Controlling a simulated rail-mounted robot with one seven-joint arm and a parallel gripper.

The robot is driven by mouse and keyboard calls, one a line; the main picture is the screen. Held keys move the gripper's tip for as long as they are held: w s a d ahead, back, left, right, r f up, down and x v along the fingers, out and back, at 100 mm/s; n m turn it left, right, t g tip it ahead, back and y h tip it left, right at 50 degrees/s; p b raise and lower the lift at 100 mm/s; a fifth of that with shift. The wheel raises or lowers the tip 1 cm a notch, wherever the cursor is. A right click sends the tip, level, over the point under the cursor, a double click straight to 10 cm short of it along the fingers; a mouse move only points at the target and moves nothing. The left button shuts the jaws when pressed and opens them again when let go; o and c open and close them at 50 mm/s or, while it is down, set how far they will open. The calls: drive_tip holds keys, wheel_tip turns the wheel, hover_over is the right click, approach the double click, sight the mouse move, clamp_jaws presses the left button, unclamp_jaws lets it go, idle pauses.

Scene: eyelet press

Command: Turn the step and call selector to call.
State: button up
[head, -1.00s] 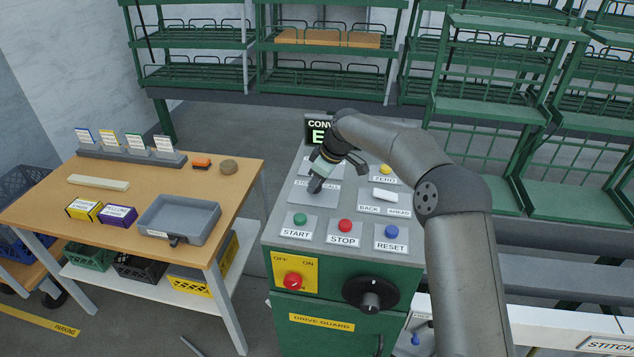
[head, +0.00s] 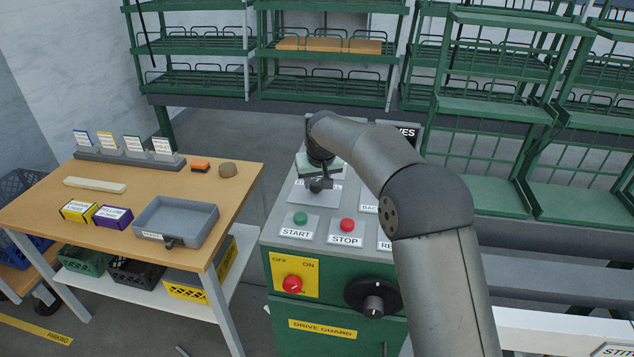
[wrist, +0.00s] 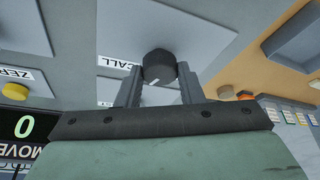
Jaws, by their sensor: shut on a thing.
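The step and call selector is a dark round knob with a short white mark (wrist: 158,66), on a grey plate (wrist: 185,35) in the wrist view. The CALL label (wrist: 119,63) is left of the knob there; the STEP label is not readable. My gripper (wrist: 158,78) is shut on the knob, with one finger on each side of it. The white mark is on the knob's near face, between the fingers. In the head view my gripper (head: 320,183) is over the selector plate (head: 308,197) and hides most of the labels.
Below the selector are the green start button (head: 300,218) and red stop button (head: 347,225). My arm partly covers the reset area and the display (head: 408,133). A red switch (head: 292,284) and black dial (head: 373,300) are on the front. A wooden table (head: 110,215) stands left.

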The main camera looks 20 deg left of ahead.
drive_tip(key=shift+m+t+h, duration=0.3)
drive_tip(key=shift+m+h, duration=0.3)
drive_tip(key=shift+m, duration=0.9)
drive_tip(key=o, duration=1)
drive_tip(key=b+v, duration=0.1)
drive_tip(key=v, duration=1.6)
drive_tip(key=shift+r, duration=0.25)
drive_tip(key=shift+a, duration=0.1)
